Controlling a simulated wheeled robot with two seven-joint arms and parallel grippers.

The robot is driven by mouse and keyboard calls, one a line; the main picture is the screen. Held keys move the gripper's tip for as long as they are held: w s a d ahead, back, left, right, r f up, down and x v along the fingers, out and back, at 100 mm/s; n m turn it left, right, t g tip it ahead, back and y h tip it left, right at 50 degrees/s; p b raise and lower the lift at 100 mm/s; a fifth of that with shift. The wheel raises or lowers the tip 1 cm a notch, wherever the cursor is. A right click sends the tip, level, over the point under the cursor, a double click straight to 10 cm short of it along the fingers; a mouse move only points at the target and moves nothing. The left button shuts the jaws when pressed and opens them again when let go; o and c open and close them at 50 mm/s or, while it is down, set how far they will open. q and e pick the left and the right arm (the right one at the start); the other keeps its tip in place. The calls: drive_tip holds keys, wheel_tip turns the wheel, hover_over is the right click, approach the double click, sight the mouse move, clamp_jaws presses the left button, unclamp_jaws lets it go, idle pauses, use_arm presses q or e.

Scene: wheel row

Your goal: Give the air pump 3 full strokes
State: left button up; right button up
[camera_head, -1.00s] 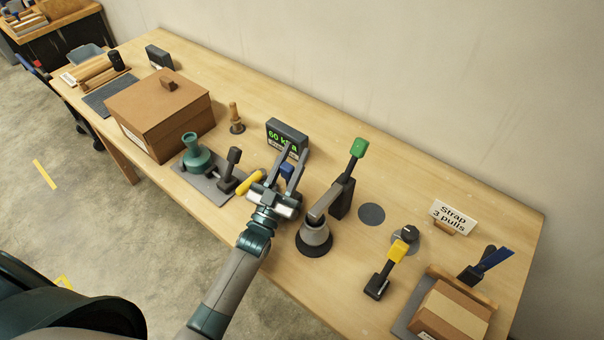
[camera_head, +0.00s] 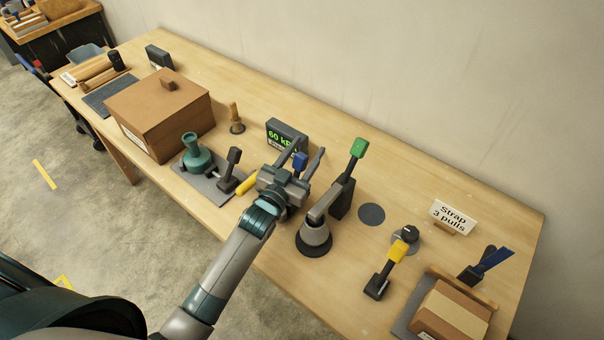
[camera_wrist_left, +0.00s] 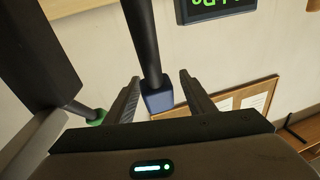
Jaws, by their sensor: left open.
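A lever with a blue knob (camera_head: 300,160) stands in front of the pressure display (camera_head: 287,132), which reads 60 kPa; it looks like the air pump's handle. Its base is hidden behind my left gripper (camera_head: 311,147). The left gripper is open, with its fingers on either side of the blue knob. In the left wrist view the dark lever ends in the blue knob (camera_wrist_left: 158,101) between the two spread fingers (camera_wrist_left: 155,100). There is a visible gap to the right finger, and I cannot tell whether the knob touches anything. My right gripper is out of view.
A green-knobbed lever (camera_head: 357,147) stands close to the right of the gripper. A yellow cylinder (camera_head: 246,183) and a dark lever on a grey plate (camera_head: 207,183) are close on the left. A yellow-knobbed lever (camera_head: 397,250) and a strapped box (camera_head: 452,308) are farther right.

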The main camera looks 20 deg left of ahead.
sight(296, 167)
use_arm(q)
drive_tip(key=shift+s+a+p, duration=0.15)
drive_tip(key=shift+s+p, duration=0.4)
drive_tip(key=shift+s, duration=0.7)
drive_tip(key=shift+s+a+f+p, duration=0.1)
drive_tip(key=shift+s+a+p, duration=0.1)
drive_tip(key=shift+s, duration=0.55)
drive_tip(key=shift+s+a+f+p, duration=0.1)
drive_tip(key=shift+s+p, duration=0.15)
drive_tip(key=shift+s, duration=0.5)
drive_tip(key=shift+s+a+f+p, duration=0.1)
drive_tip(key=shift+s+p, duration=0.1)
drive_tip(key=shift+s, duration=0.55)
drive_tip(key=shift+f, duration=0.1)
